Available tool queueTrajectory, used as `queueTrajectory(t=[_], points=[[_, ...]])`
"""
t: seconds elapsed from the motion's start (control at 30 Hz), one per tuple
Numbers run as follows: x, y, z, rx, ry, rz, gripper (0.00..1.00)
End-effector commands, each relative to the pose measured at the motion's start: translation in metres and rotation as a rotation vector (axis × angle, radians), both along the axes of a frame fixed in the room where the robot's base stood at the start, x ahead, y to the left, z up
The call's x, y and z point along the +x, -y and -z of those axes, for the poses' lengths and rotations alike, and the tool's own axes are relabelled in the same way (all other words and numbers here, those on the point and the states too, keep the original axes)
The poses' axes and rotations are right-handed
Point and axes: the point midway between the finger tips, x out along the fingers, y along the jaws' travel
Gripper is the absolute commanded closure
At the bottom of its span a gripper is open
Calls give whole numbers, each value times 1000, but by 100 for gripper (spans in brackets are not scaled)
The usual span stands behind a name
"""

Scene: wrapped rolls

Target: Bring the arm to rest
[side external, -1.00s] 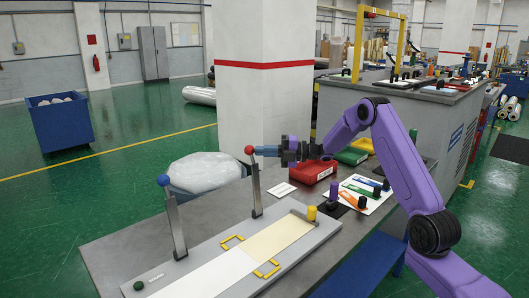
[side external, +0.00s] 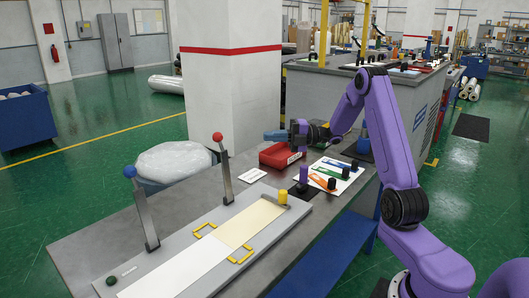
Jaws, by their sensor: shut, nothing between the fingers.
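My gripper (side external: 276,135) is at the end of my purple arm. Its blue fingers are shut and empty, pointing left. In the picture it is above the red tray (side external: 281,156) and to the right of the red-knobbed lever (side external: 223,168), apart from it. The red-knobbed lever and the blue-knobbed lever (side external: 144,207) both stand upright on the grey board, leaning slightly.
The grey board carries a white and cream sheet (side external: 235,225), yellow brackets (side external: 240,254) and a yellow knob (side external: 282,198). Coloured tools lie on a white card (side external: 327,170). A wrapped bundle (side external: 174,161) is behind the table. A white pillar (side external: 232,95) stands behind.

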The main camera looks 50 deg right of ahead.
Motion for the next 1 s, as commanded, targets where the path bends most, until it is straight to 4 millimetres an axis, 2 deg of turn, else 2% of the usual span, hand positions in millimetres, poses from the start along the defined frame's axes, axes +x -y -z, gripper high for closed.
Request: queueTrajectory(t=[0.13, 0.23, 0.33, 0.43, 0.6, 0.7, 0.83, 1.0], points=[[-2, -2, 0, -8, 2, -9, 100], [-4, -21, 0, -59, 20, -65, 100], [-12, -61, 1, -174, 67, -189, 100], [-31, -112, 5, -330, 158, -368, 100], [-81, -185, 14, -578, 380, -703, 100], [-116, -217, 20, -696, 544, -901, 100], [-164, -245, 28, -823, 797, -1160, 100], [-225, -264, 39, -920, 1185, -1489, 100]])
